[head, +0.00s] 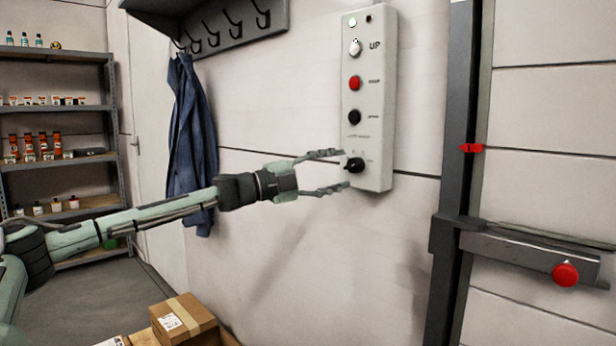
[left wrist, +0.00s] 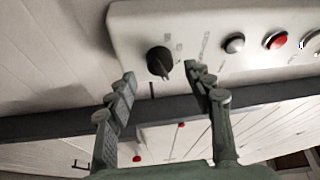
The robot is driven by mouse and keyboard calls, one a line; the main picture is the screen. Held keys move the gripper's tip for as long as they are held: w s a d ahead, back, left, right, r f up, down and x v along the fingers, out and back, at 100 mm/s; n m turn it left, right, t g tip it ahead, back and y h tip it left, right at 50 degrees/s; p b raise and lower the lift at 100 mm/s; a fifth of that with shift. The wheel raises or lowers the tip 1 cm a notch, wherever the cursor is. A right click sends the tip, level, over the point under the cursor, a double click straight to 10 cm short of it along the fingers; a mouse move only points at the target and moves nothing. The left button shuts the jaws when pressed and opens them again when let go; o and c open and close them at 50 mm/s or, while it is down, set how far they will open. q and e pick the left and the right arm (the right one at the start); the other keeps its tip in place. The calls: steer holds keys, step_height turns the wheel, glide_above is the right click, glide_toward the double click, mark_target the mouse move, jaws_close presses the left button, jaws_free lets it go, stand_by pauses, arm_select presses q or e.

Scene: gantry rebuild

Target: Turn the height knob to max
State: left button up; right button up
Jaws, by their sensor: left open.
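The black height knob (head: 356,164) is at the bottom of a pale control panel (head: 373,60) on the wall. Its pointer faces lower left in the head view. In the left wrist view the knob (left wrist: 158,61) shows just beyond the gap between my fingertips, its pointer facing down. My left gripper (head: 344,170) is open, one finger above and one below the knob's level in the head view. In the left wrist view the open left gripper (left wrist: 161,76) is empty, and its fingers look apart from the knob; contact is hard to judge. My right gripper is out of view.
Above the knob are a black button (head: 354,117), a red button (head: 355,83) and a white UP button (head: 355,48). A dark post (head: 455,150) with a rail stands right of the panel. A blue jacket (head: 193,130) hangs left. Cardboard boxes (head: 184,318) sit below.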

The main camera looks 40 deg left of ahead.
arm_select(q)
steer(key=v, duration=0.9)
steer(key=w+d+f+n+g+y, duration=0.1)
steer(key=w+d+f+n, duration=0.25)
steer(key=f, duration=0.85)
steer(key=w+d+f+n+g+y, duration=0.15)
steer(key=w+d+f, duration=0.35)
steer(key=f, duration=0.6)
steer(key=s+d+f+n+g+y, duration=0.1)
steer(key=d+f+n+y, duration=0.1)
steer(key=f, duration=0.7)
steer(key=s+d+f+n+y, duration=0.1)
steer(key=d+f+n+y, duration=0.15)
steer(key=f, duration=0.65)
steer(key=s+d+f+n+g+y, duration=0.1)
steer(key=s+d+f+n+g, duration=0.25)
steer(key=s+f, duration=0.95)
steer(key=s+d+f+n+g+y, duration=0.2)
steer(key=s+f+n+g, duration=0.2)
steer(key=s+f, duration=0.95)
steer(key=s+d+f+n+g, duration=0.2)
steer(key=s+f+g, duration=0.2)
steer(key=s+f, duration=0.4)
steer(key=s, duration=0.2)
steer(key=shift+s+d+n, duration=0.3)
steer(key=shift+s+d, duration=0.05)
steer(key=shift+d, duration=0.05)
